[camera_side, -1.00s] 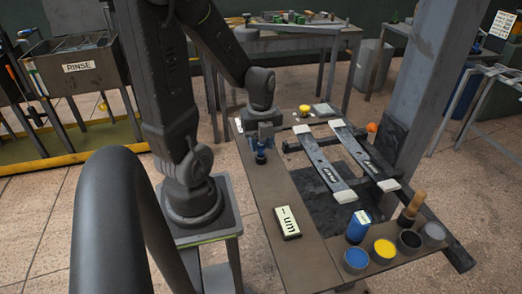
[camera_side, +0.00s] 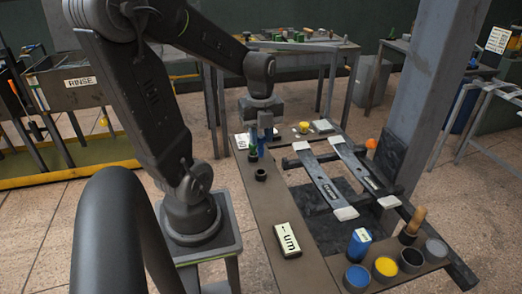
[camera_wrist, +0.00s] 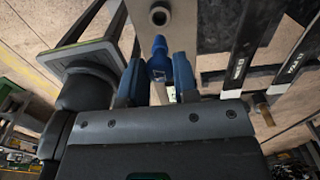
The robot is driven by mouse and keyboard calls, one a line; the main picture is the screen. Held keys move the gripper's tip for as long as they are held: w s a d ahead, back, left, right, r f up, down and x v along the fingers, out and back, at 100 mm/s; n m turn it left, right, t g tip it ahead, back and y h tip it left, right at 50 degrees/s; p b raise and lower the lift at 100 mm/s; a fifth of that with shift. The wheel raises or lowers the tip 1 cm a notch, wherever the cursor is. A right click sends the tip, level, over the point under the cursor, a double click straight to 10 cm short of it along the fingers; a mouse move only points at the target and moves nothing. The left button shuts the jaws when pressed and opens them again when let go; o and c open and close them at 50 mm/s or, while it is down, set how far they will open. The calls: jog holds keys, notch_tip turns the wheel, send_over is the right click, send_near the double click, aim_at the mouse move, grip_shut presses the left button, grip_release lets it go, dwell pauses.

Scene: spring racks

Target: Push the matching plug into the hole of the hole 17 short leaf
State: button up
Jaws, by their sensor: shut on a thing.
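My gripper (camera_side: 264,132) is shut on a blue plug (camera_side: 261,151) and holds it upright above the near-left bench. In the wrist view, the blue plug (camera_wrist: 159,58) sits between my gripper's blue fingers (camera_wrist: 157,78). A small black holder (camera_side: 260,175) stands just in front of the plug, its opening empty; it also shows in the wrist view (camera_wrist: 159,16). Two dark leaves with pale ends lie to the right: a left one (camera_side: 321,181) and a right one (camera_side: 360,168). Their labels are too small to read, and I cannot make out the hole.
A label block (camera_side: 287,240) lies on the bench (camera_side: 262,205). A blue can (camera_side: 359,243), several paint pots, including a yellow one (camera_side: 385,267), and a wooden-handled brush (camera_side: 415,219) stand at the front right. A steel post (camera_side: 433,100) rises behind the leaves.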

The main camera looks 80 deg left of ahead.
jog(key=w+d+r+m, duration=0.1)
jog(key=w+r+m, duration=0.1)
jog(key=w, duration=0.7)
jog(key=w+d+r+m, duration=0.1)
jog(key=w+m, duration=0.1)
jog(key=w, duration=0.7)
jog(key=w+d+f+m, duration=0.2)
jog(key=w+d, duration=0.3)
jog(key=w, duration=0.4)
jog(key=shift+s+f, duration=0.15)
jog(key=shift+f, duration=1.25)
jog(key=shift+s+f, duration=0.1)
jog(key=shift+f, duration=1.3)
jog(key=shift+f, duration=1.2)
jog(key=o, duration=1)
jog(key=shift+c, duration=0.2)
